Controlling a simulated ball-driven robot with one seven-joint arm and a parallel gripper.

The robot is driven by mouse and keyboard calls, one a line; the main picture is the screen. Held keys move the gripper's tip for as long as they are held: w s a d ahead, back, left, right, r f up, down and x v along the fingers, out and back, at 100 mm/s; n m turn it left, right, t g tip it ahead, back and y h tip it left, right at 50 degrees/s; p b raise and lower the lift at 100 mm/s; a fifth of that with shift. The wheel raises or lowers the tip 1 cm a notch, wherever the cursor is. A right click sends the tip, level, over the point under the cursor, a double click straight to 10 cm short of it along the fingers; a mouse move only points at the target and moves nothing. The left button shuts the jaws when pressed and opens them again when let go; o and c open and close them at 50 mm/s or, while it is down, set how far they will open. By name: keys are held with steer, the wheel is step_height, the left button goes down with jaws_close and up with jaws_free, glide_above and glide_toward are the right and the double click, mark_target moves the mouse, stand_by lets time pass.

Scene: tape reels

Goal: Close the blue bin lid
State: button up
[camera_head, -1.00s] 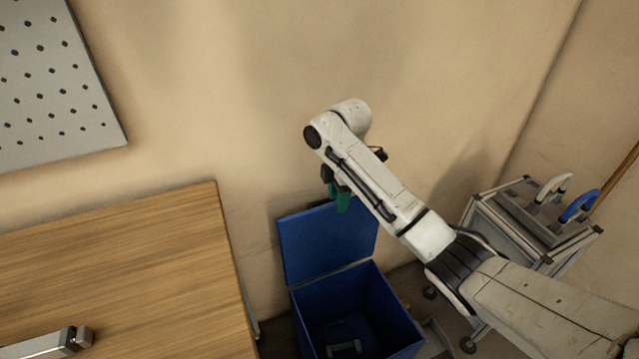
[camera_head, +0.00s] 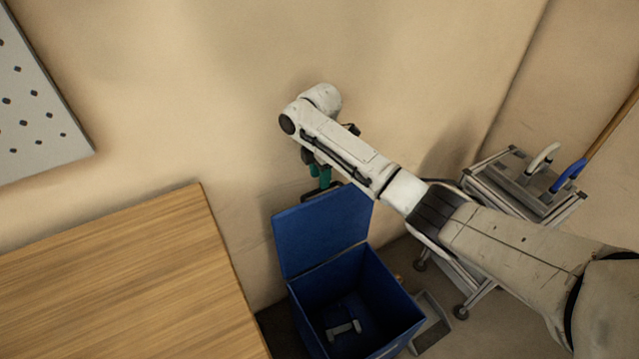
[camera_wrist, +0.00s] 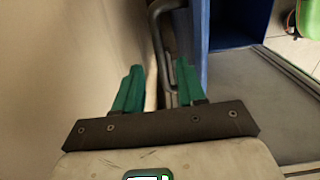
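The blue bin (camera_head: 385,300) stands on the floor between the table and the wall, with its mouth open upward. Its blue lid (camera_head: 320,230) is raised and leans back on the wall side. My gripper (camera_head: 320,180) has green fingers pointing down, close to the lid's top edge and partly hidden by my arm; I cannot tell whether it touches. In the wrist view, my gripper (camera_wrist: 159,66) has its two fingers apart with nothing held between them. A blue panel edge (camera_wrist: 200,40) shows just right of the fingers.
A wooden table (camera_head: 110,280) is left of the bin. A grey metal cart (camera_head: 520,185) with a white and a blue handle stands at the right. A grey item (camera_head: 345,328) lies inside the bin. The beige wall (camera_head: 200,110) is close behind my gripper.

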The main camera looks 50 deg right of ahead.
steer(key=shift+f, duration=1.8)
steer(key=shift+c, duration=0.4)
jaws_close()
